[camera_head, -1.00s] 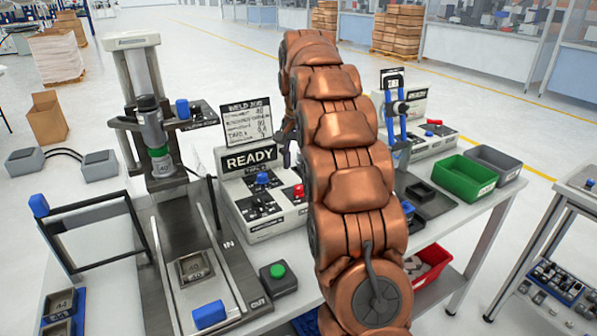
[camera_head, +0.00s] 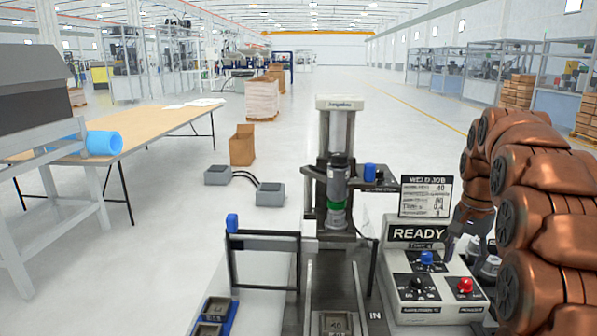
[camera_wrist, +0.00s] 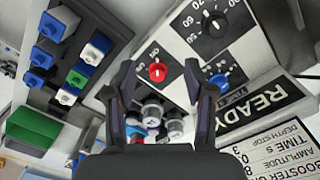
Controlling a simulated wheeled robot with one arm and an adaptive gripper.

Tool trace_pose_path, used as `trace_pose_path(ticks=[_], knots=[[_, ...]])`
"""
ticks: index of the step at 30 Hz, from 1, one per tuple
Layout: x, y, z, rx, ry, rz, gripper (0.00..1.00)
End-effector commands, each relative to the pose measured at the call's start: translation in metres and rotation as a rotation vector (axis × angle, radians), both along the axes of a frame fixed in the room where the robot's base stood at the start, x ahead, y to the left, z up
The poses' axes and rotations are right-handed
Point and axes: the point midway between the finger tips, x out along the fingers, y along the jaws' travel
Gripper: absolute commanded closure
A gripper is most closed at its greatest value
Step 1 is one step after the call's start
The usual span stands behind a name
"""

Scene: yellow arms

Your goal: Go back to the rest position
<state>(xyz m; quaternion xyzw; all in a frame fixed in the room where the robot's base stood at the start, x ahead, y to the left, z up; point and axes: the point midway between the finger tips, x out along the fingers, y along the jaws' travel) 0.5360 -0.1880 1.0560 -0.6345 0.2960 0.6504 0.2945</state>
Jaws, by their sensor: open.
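My gripper (camera_wrist: 163,85) is open in the wrist view, with its two dark fingers apart and nothing between the tips. Past it are the READY control box (camera_wrist: 245,50) with a red knob (camera_wrist: 158,72), a blue knob and a dial. In the head view my copper arm fills the right side, and the gripper (camera_head: 462,240) is partly hidden by the arm, close to the right of the READY box (camera_head: 430,290). The WELD JOB sign (camera_head: 426,196) stands above the box.
The press (camera_head: 338,190) stands left of the box, with a black frame (camera_head: 265,262) beside it. Open floor lies beyond the bench.

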Motion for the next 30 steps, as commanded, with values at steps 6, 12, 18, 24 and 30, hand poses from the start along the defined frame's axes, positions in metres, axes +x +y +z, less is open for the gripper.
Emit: trace_pose_path(ticks=[6, 12, 18, 24, 30], knots=[[-0.044, 0.047, 0.009, 0.009, 0.020, 0.135, 0.47], [-0.088, 0.084, 0.008, 0.019, 0.040, 0.259, 0.47], [-0.137, 0.116, 0.003, 0.028, 0.055, 0.383, 0.47], [-0.190, 0.143, -0.007, 0.039, 0.074, 0.508, 0.47], [-0.246, 0.165, -0.022, 0.050, 0.092, 0.635, 0.47]])
